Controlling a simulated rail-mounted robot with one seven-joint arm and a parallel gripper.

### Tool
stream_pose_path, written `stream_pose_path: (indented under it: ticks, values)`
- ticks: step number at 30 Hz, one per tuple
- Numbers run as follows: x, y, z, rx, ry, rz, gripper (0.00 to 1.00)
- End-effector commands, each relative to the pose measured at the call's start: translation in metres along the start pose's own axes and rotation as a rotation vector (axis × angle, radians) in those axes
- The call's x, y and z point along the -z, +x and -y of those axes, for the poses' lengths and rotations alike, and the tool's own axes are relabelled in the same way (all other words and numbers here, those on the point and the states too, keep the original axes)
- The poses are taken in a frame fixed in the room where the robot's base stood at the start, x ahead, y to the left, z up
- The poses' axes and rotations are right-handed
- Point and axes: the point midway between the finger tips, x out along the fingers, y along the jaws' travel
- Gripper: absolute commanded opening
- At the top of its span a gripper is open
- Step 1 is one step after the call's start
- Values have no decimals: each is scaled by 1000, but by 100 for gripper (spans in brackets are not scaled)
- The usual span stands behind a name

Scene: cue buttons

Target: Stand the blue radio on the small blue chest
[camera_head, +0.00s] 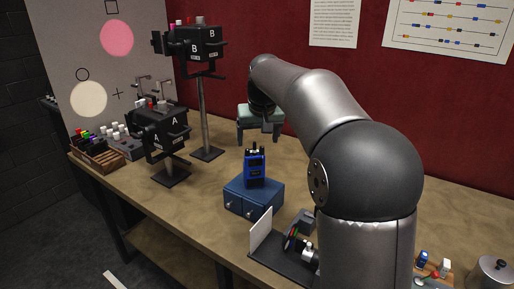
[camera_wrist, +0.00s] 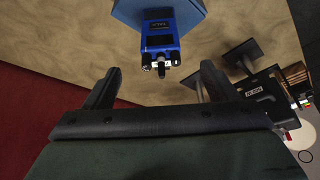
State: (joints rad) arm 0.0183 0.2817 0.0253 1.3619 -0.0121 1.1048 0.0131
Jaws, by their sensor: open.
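The blue radio (camera_head: 255,170) stands upright on top of the small blue chest (camera_head: 239,200), near the middle of the table. Its black knobs and short antenna point up. My gripper (camera_head: 258,135) is open and empty, behind and above the radio in the head view. In the wrist view, the radio (camera_wrist: 160,35) lies beyond the two spread fingers (camera_wrist: 160,70), apart from them, with its knobs toward the gripper. Part of the chest (camera_wrist: 192,10) shows at the top edge there. The radio's base contact is not clearly visible in the wrist view.
Black stand A (camera_head: 170,130) and taller stand B (camera_head: 204,110) are to the left, beside a wooden rack (camera_head: 98,160). A dark tray with a white card (camera_head: 261,232) sits in front of the chest. A metal pot (camera_head: 492,272) is at lower right. Table left of the chest is clear.

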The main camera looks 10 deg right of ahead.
Motion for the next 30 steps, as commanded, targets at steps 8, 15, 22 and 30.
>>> stream_pose_path:
  ticks: [8,15,22,30]
  values:
    - [0,-9,0,0,0,0,80]
    - [-51,-8,3,1,-6,53,80]
    - [-214,6,6,5,-18,198,80]
    - [-380,29,6,12,-25,332,80]
